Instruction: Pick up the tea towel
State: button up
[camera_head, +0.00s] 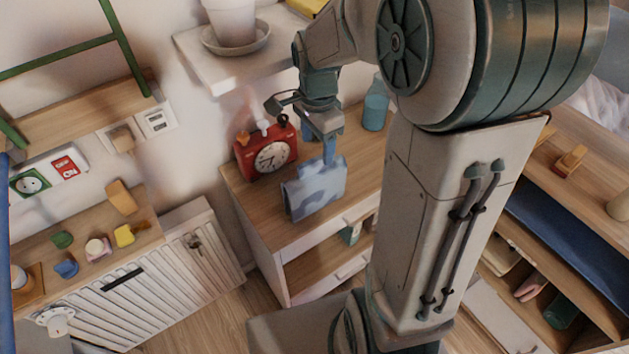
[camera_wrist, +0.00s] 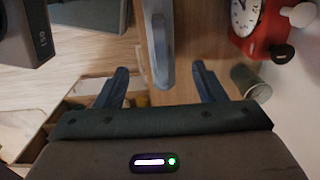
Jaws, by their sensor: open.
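The tea towel (camera_head: 314,190) is a pale blue and white patterned folded cloth, standing upright on the wooden cabinet top beside a red clock. My gripper (camera_head: 328,150) is right above its top edge, pointing down. In the wrist view my gripper (camera_wrist: 162,82) is open, with a dark finger on each side. The towel (camera_wrist: 158,45) shows there nearly edge-on, as a narrow pale strip between the lines of the two fingers. I see no finger closed on it. In the head view the finger tips overlap the towel's top, so contact is unclear.
The red alarm clock (camera_head: 266,150) stands close behind the towel at left. A teal jar (camera_head: 376,104) stands at the cabinet's back right. A wall shelf with a white pot (camera_head: 232,22) hangs above left. The cabinet's front (camera_head: 330,232) has open shelving below.

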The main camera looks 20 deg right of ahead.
aim_at(315, 159)
jog(key=f, duration=0.8)
jog(key=shift+a+f, duration=0.15)
jog(key=shift+a, duration=0.1)
jog(key=c, duration=1.3)
jog(key=shift+c, duration=0.2)
